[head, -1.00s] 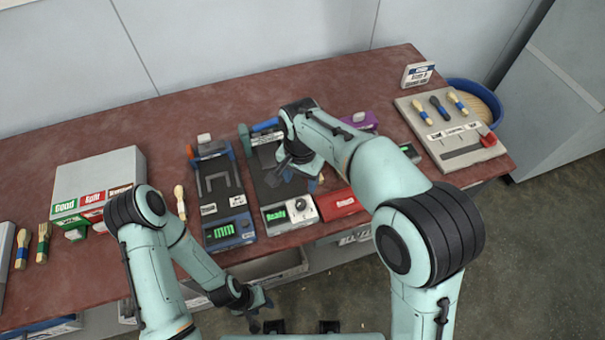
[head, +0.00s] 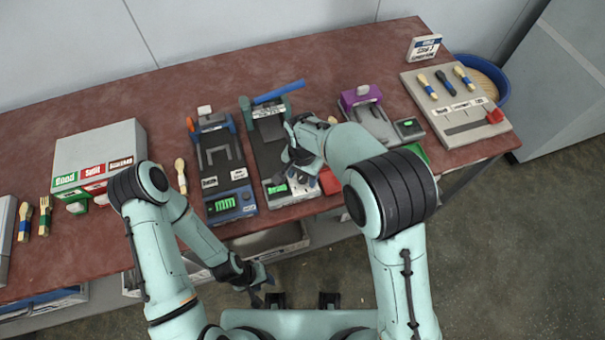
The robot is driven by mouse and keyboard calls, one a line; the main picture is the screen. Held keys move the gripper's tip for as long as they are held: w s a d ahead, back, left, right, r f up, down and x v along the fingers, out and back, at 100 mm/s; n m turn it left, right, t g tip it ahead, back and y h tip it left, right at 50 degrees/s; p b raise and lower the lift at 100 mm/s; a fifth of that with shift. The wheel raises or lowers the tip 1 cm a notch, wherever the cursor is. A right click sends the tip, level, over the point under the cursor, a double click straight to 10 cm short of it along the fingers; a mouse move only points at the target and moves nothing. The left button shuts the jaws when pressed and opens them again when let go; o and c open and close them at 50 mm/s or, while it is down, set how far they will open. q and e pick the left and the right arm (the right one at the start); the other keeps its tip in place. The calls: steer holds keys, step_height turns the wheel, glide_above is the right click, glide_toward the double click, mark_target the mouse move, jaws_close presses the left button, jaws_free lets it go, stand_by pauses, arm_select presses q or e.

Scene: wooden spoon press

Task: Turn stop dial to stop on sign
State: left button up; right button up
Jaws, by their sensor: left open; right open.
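The middle press (head: 262,150) is dark grey with a light front panel and a small green display (head: 277,189). A dial sat beside that display a moment ago. It is now mostly hidden behind my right gripper (head: 291,168), which is open and reaches down over the panel. Contact with the dial cannot be told. A small white sign (head: 424,47) with a blue band stands at the back right; its text is too small to read surely. My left gripper (head: 262,284) is open and empty, low in front of the table edge.
A blue-fronted press (head: 217,165) stands to the left and a purple one (head: 365,112) to the right. A sorting box (head: 100,150) labelled Good and Split is at left. A grey tray (head: 450,85) with brushes is at right. The back middle of the table is clear.

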steer(key=c, duration=1)
steer(key=shift+c, duration=0.2)
